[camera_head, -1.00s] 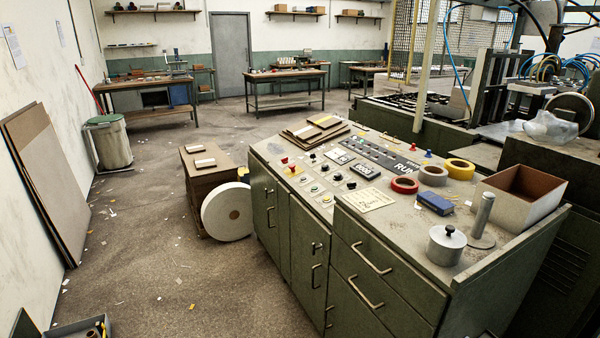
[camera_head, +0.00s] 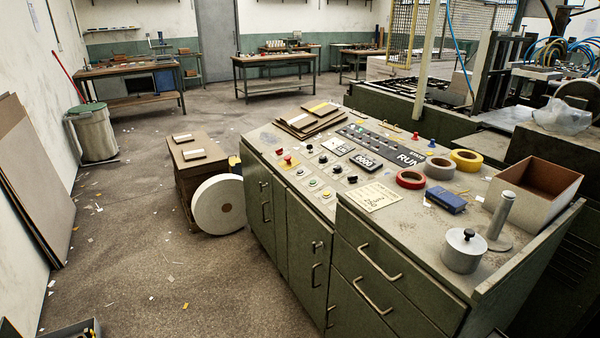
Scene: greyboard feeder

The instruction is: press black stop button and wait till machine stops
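The green control console (camera_head: 400,262) stands at centre right, with a button panel on its worn top. A black button (camera_head: 323,158) sits near the panel's back edge, and another black knob or button (camera_head: 352,179) sits nearer the front. Labels beside them are too small to read, so I cannot tell which is the stop button. A red mushroom button (camera_head: 287,160) is at the panel's left, with green and yellow buttons beside it. A display strip reads RUN (camera_head: 408,159). The machine (camera_head: 490,85) stands behind at right; I cannot tell whether it moves.
On the console are tape rolls (camera_head: 410,179), a blue box (camera_head: 446,200), a metal weight (camera_head: 463,250), an open carton (camera_head: 533,190) and stacked boards (camera_head: 308,121). A white roll (camera_head: 218,204) and a board stack (camera_head: 196,165) stand left of it. The floor at left is mostly clear.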

